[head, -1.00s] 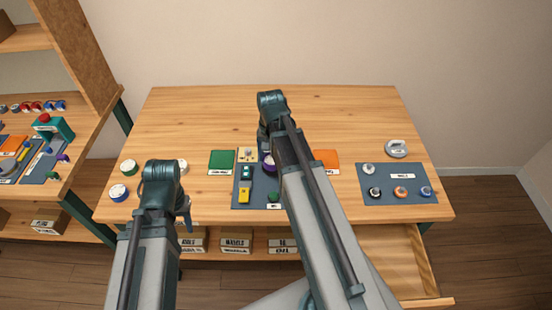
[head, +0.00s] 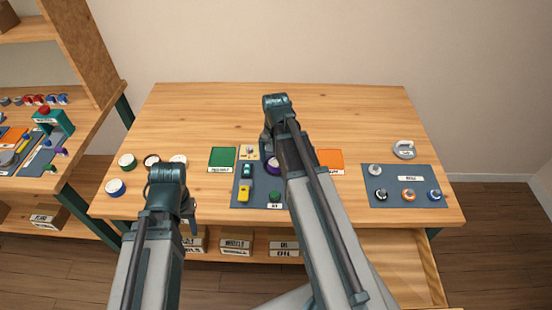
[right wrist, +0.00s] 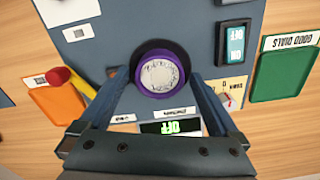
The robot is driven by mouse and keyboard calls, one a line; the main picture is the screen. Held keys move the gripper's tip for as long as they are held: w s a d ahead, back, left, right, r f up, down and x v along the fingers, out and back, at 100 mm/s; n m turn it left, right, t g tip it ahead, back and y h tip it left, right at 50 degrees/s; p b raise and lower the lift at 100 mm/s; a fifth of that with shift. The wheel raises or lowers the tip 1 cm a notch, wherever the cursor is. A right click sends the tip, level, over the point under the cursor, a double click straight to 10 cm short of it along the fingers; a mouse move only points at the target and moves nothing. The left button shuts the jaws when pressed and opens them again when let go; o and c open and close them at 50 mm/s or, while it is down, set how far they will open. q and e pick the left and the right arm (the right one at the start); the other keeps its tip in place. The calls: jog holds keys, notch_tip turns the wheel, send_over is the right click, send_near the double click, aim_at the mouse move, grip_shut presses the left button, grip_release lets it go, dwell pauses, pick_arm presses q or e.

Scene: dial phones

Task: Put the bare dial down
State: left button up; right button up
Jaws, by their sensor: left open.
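A round dial with a pale face and purple rim (right wrist: 162,73) sits at the dark blue-grey test board, between the fingers of my right gripper (right wrist: 162,82). The fingers flank its rim closely; whether they press on it is unclear. The purple rim also shows in the head view (head: 272,164), partly behind my right arm. My left gripper (head: 189,222) is open and empty, low at the table's front edge. Several pale-faced dials stand at the table's left: green-rimmed (head: 127,160), blue-rimmed (head: 115,187), black-rimmed (head: 151,160) and a white one (head: 178,159).
The green "good dials" pad (right wrist: 284,75) and the orange pad (right wrist: 58,108) flank the test board (head: 240,199). A right-hand mat (head: 408,200) holds several knobs; a grey ring-shaped thing (head: 404,149) stands behind. The rear table is clear.

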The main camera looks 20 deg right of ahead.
aim_at(276, 163)
jog(key=shift+r, duration=0.1)
notch_tip(276, 163, up, 12)
jog(key=p, duration=1.3)
jog(key=s+a+n, duration=0.6)
jog(key=a, duration=0.4)
jog(key=s+a+n+h, duration=0.1)
jog(key=s+a+n, duration=0.5)
jog(key=a, duration=0.5)
jog(key=shift+s+r, duration=0.2)
jog(key=shift+s, duration=0.2)
jog(key=shift+c, duration=0.2)
